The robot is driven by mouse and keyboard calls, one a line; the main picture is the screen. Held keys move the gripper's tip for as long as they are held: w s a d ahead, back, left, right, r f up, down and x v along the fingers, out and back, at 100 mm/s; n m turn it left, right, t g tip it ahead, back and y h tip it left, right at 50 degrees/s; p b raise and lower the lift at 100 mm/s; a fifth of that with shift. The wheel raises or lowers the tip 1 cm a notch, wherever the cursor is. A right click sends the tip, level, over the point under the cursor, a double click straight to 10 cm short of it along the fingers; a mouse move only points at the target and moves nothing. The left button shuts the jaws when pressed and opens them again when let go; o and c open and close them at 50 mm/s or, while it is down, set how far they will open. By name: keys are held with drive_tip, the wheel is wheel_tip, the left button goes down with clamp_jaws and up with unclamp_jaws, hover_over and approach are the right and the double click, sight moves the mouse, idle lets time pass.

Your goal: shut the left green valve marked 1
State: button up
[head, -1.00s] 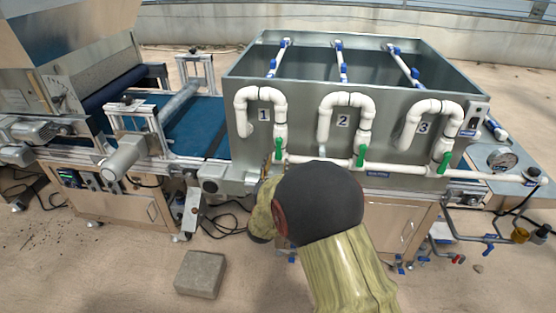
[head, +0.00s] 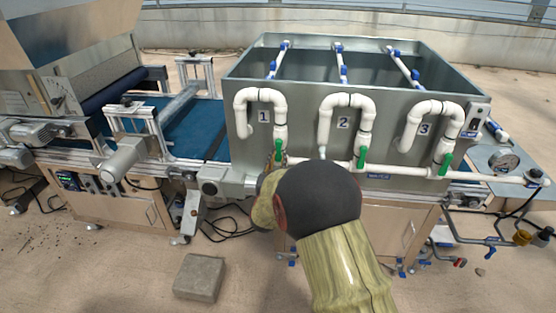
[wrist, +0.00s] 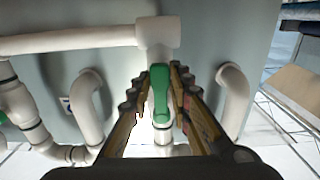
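The valve marked 1 has a green lever (head: 279,147) on the white pipe under the number 1 plate (head: 263,117) on the grey tank. In the head view, the lever stands nearly upright beside my gripper (head: 272,167), which partly hides the valve's lower part. In the wrist view, the green lever (wrist: 160,92) lies between the two fingertips of my gripper (wrist: 161,75). One finger is on each side, very close to it. Whether both fingers press on the lever is not clear.
Valve 2's green lever (head: 362,157) and valve 3's green lever (head: 446,163) are to the right. A white horizontal pipe (head: 400,170) runs along the tank front. A blue conveyor (head: 190,125) stands left. A grey block (head: 199,277) lies on the floor.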

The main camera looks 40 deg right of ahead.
clamp_jaws()
drive_tip(key=shift+a, duration=0.15)
idle(0.4)
